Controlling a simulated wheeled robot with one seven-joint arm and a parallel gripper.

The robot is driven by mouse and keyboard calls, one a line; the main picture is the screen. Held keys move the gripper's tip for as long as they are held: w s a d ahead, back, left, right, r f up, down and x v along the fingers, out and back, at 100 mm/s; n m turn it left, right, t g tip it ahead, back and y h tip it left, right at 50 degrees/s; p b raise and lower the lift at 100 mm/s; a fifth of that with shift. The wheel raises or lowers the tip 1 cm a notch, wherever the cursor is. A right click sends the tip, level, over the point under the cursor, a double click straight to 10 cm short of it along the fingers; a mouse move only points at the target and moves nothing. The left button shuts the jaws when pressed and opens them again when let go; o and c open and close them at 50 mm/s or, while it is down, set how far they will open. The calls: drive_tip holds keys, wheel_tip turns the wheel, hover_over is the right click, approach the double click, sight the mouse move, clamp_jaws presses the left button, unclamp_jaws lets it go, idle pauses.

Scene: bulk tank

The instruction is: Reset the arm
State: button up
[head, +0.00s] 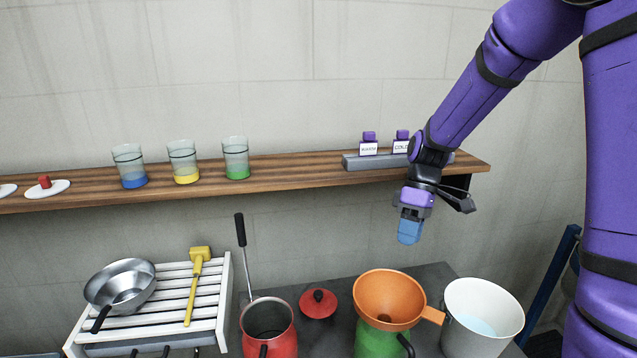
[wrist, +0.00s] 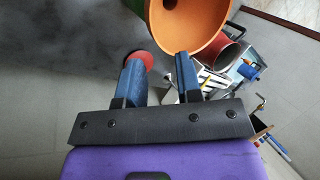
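My gripper (head: 409,236) hangs from my purple arm in front of the shelf's right part, above the counter and clear of everything in the head view. In the wrist view my gripper (wrist: 158,68) has its two blue fingers apart with nothing between them. The orange funnel (head: 388,296) sits on a green container (head: 378,341) below it. The funnel (wrist: 205,20) also shows beyond the fingers in the wrist view.
The shelf (head: 285,172) holds three glasses and two labelled purple-capped bottles. Below are a white slatted rack (head: 222,300) with a pan, a red pot (head: 268,325), a red lid (head: 318,303) and a white bucket (head: 505,315). The air around my gripper is free.

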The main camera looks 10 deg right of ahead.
drive_tip(key=s+r+m+t+h, duration=0.3)
drive_tip(key=s+r+m+t, duration=0.6)
drive_tip(key=s+r, duration=0.9)
drive_tip(key=s, duration=0.3)
drive_tip(key=shift+s+r, duration=0.15)
drive_tip(key=shift+r, duration=0.15)
